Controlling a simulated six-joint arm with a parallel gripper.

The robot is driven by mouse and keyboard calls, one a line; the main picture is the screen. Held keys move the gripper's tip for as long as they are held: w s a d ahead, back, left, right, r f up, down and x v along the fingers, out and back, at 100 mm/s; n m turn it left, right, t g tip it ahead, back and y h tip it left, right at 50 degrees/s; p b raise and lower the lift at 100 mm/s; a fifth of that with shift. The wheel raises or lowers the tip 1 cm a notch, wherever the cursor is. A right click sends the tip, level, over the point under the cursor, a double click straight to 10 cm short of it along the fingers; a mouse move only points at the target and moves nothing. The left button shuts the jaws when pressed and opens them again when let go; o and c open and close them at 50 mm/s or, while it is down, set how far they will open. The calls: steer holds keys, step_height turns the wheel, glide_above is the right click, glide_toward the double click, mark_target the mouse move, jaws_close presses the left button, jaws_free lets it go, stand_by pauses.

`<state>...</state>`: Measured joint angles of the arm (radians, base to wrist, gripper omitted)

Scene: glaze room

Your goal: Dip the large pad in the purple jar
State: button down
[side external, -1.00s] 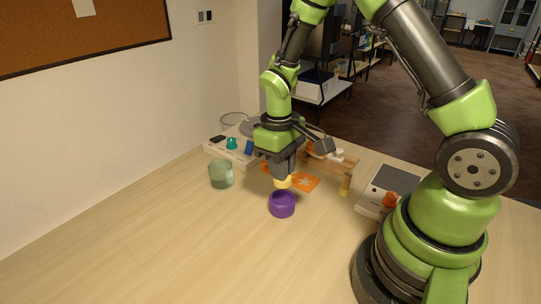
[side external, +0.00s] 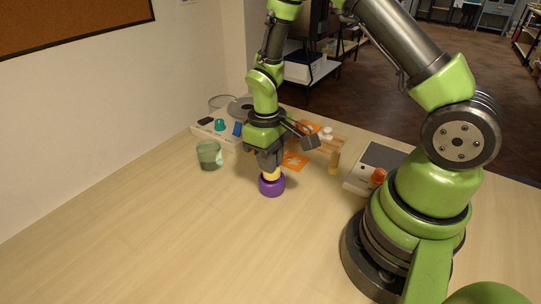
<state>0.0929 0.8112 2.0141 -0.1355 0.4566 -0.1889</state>
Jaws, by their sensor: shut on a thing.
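The purple jar (side external: 272,188) stands on the table, left of my arm's base. My gripper (side external: 270,166) is directly above it, pointing down and shut on a pale yellow pad (side external: 271,174). The pad's lower end is at the jar's mouth and appears to be inside it, hidden by the rim. Whether it touches the bottom or any glaze cannot be seen.
A greenish glass jar (side external: 209,156) stands to the left. Behind are a white tray (side external: 226,138) with small coloured items, an orange star tile (side external: 296,161) and a wooden rack (side external: 328,144) with another yellow piece (side external: 334,168). A grey-topped box (side external: 378,158) is right. The front table is clear.

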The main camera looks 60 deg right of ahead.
steer(key=shift+f, duration=0.2)
steer(key=shift+f, duration=0.6)
steer(key=shift+f, duration=0.35)
stand_by(0.9)
steer(key=shift+r, duration=3.1)
